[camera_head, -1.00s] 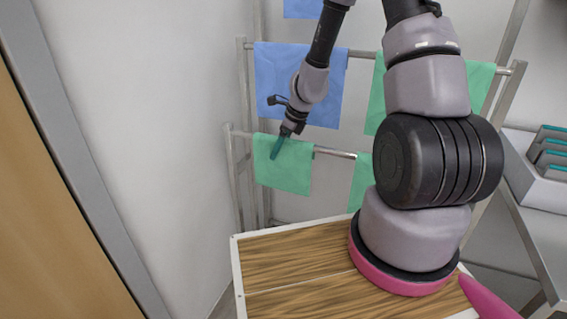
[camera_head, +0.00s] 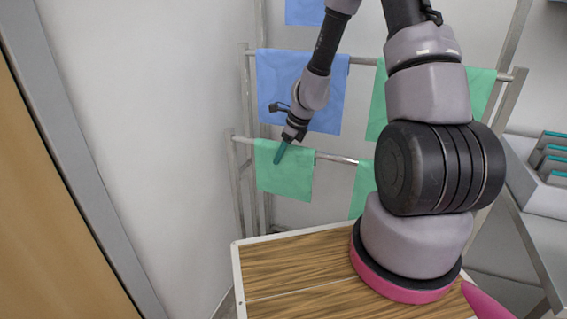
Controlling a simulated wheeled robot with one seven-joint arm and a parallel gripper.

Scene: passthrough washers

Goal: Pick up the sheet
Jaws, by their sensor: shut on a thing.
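A green sheet (camera_head: 286,178) hangs over the lower bar of a metal drying rack. My gripper (camera_head: 280,153) is at the sheet's upper part, just below the bar, and is shut on it. The fingertips look dark teal against the cloth. The sheet still hangs at the bar, spread flat, with its lower edge free.
A blue sheet (camera_head: 325,95) hangs on the upper bar behind my wrist. Other green sheets (camera_head: 362,190) hang to the right, partly hidden by my arm. The metal rack (camera_head: 336,158) stands near the white wall (camera_head: 150,120). A grey table (camera_head: 535,225) is at the right.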

